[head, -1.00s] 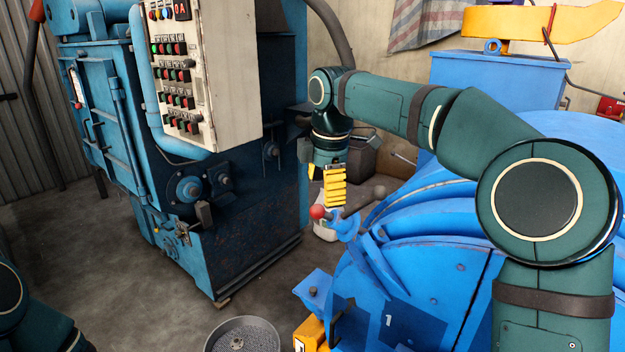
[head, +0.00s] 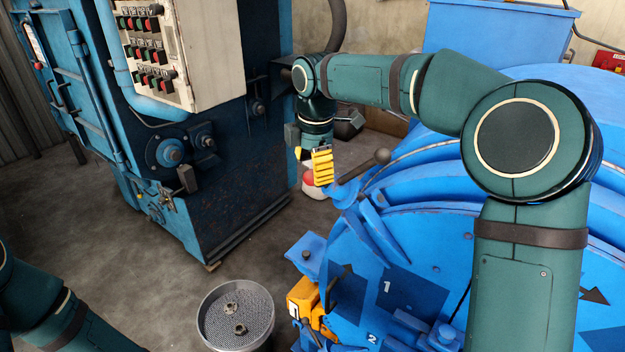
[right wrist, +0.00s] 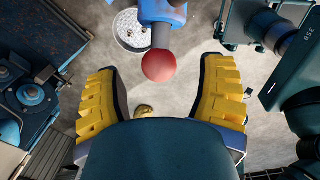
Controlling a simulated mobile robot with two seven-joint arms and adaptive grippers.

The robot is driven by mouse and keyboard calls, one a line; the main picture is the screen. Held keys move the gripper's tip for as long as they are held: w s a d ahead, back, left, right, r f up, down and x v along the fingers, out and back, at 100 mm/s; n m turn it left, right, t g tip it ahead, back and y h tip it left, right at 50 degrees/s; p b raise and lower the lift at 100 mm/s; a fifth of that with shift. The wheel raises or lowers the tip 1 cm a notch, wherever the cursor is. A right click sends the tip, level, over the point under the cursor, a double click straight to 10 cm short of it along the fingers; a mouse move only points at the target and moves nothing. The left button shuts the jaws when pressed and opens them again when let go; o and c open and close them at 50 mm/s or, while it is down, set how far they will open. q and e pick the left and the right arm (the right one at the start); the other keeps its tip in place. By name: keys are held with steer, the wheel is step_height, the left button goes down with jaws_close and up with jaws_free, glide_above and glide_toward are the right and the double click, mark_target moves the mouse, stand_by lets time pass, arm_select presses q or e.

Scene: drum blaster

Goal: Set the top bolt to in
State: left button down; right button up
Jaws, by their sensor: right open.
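A red ball knob (head: 308,178) sits on the end of a blue part at the upper left edge of the blue drum machine (head: 420,240). I take it for the top bolt's handle, though its label is not visible. My right gripper (head: 317,180) is at the knob, and a yellow finger partly covers it. In the right wrist view the right gripper (right wrist: 162,70) is open. The red knob (right wrist: 172,66) shows in the gap between its yellow fingers, apart from both. My left arm shows at the lower left; its gripper is out of view.
A dark ball-ended rod (head: 382,156) stands just right of the gripper. A blue cabinet with a control panel (head: 155,50) is to the left. A round tray (head: 236,316) with two nut-like pieces is below. Orange blocks (head: 303,297) sit on the drum's edge.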

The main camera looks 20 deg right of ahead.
mark_target(312, 177)
arm_select(q)
steer(key=shift+f, duration=0.15)
arm_select(e)
steer(key=shift+w+f, duration=0.15)
steer(key=shift+f, duration=1.4)
